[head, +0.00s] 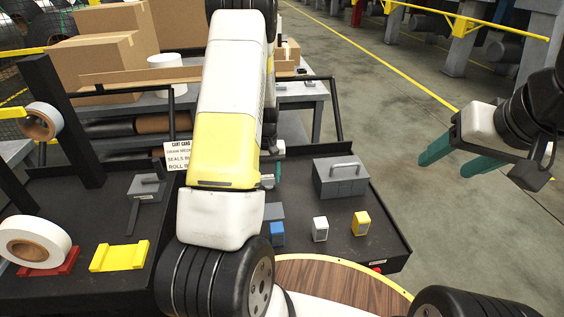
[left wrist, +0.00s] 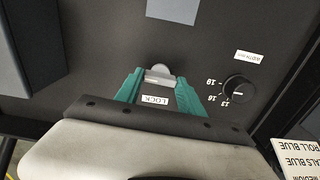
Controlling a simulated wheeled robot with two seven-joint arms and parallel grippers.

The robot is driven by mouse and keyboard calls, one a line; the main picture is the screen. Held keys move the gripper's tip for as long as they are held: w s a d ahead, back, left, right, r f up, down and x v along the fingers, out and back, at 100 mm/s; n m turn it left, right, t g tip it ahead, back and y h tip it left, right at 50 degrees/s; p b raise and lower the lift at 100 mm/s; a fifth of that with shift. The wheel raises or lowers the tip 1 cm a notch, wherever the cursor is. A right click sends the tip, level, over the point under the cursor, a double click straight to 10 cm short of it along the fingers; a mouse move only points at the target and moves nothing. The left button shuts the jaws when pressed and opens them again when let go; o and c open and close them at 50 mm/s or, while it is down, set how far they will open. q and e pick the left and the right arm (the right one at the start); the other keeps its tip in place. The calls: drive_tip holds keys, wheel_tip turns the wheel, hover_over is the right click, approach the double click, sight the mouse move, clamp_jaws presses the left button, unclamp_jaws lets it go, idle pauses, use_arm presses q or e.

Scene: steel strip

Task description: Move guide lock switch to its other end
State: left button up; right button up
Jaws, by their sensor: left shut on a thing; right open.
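The guide lock switch (left wrist: 158,72) shows in the left wrist view as a small light grey piece on a dark panel, beside a white LOCK label (left wrist: 155,100). My left gripper (left wrist: 159,79) has its teal fingers on either side of the switch and is shut on it. Which end the switch is at, I cannot tell. In the head view my left arm hides the switch and most of this gripper; only a bit of teal finger shows. My right gripper (head: 462,153) is open and empty, over the floor at the right.
A black dial (left wrist: 239,89) with numbers sits right of the switch in the left wrist view. On the black cart top are a grey box with a handle (head: 341,178), blue, white and yellow small blocks, a yellow holder (head: 119,256) and a white roll (head: 54,239).

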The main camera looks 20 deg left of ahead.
sight(268, 179)
use_arm(q)
drive_tip(key=shift+n, duration=0.4)
drive_tip(key=o, duration=1.4)
drive_tip(key=shift+c, duration=0.2)
drive_tip(key=shift+r, duration=0.15)
wheel_tip(268, 179, up, 8)
drive_tip(key=shift+f, duration=0.2)
